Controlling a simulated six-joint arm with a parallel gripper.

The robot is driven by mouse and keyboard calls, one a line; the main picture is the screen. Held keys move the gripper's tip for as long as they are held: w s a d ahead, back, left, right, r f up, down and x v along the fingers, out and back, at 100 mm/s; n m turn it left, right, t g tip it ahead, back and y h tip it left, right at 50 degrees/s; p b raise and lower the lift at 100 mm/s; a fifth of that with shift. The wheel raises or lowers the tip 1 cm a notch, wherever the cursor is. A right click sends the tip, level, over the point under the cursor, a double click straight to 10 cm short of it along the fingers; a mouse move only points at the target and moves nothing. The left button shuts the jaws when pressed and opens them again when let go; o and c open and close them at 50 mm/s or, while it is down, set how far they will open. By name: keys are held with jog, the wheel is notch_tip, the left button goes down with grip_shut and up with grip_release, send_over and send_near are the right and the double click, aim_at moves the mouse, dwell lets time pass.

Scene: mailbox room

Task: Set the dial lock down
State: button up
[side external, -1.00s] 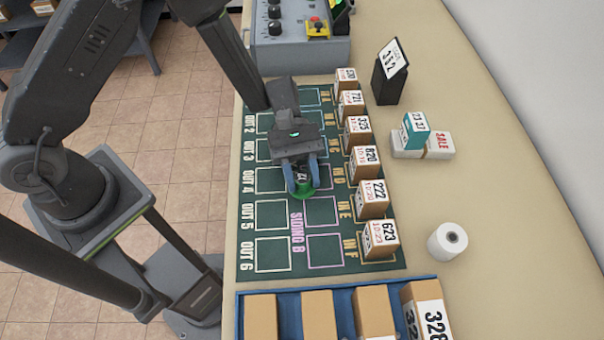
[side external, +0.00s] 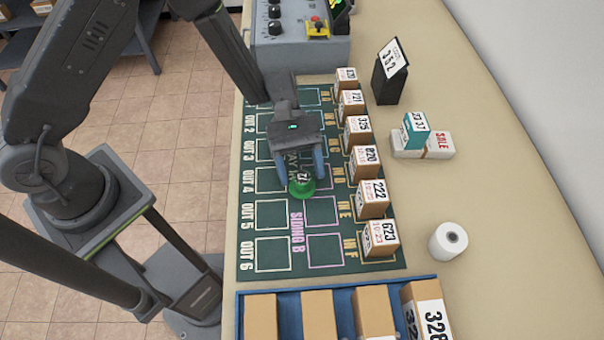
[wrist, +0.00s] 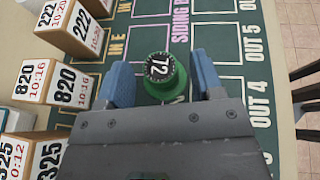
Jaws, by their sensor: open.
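The dial lock (side external: 302,185) is a small green round piece with a black top marked 72. It stands upright on the green mat (side external: 325,273), just above the SIDING B label in the side view. In the wrist view the dial lock (wrist: 160,77) sits between and slightly beyond the fingers, with a gap on each side. My gripper (side external: 303,170) is open, its blue fingers apart and not touching the lock. It also shows in the wrist view (wrist: 163,84).
A row of numbered boxes (side external: 372,200) stands along the mat's right side, close to my gripper. A blue tray (side external: 285,288) holds larger boxes in front. A paper roll (side external: 448,241), a black sign stand (side external: 390,78) and a control box (side external: 300,42) stand around the mat.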

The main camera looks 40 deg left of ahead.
jog(key=v, duration=1)
jog(key=shift+w+a, duration=0.15)
jog(key=shift+a, duration=0.1)
jog(key=s+a+r+m+t+y, duration=0.5)
jog(key=s+a+r+t, duration=0.1)
jog(key=s+r, duration=0.2)
jog(key=s+a+r+m+t+y, duration=0.5)
jog(key=s+a+r+t, duration=0.1)
jog(key=r, duration=0.4)
jog(key=shift+s+r+m+t+y, duration=0.4)
jog(key=shift+s+t, duration=0.3)
jog(key=shift+s, duration=0.45)
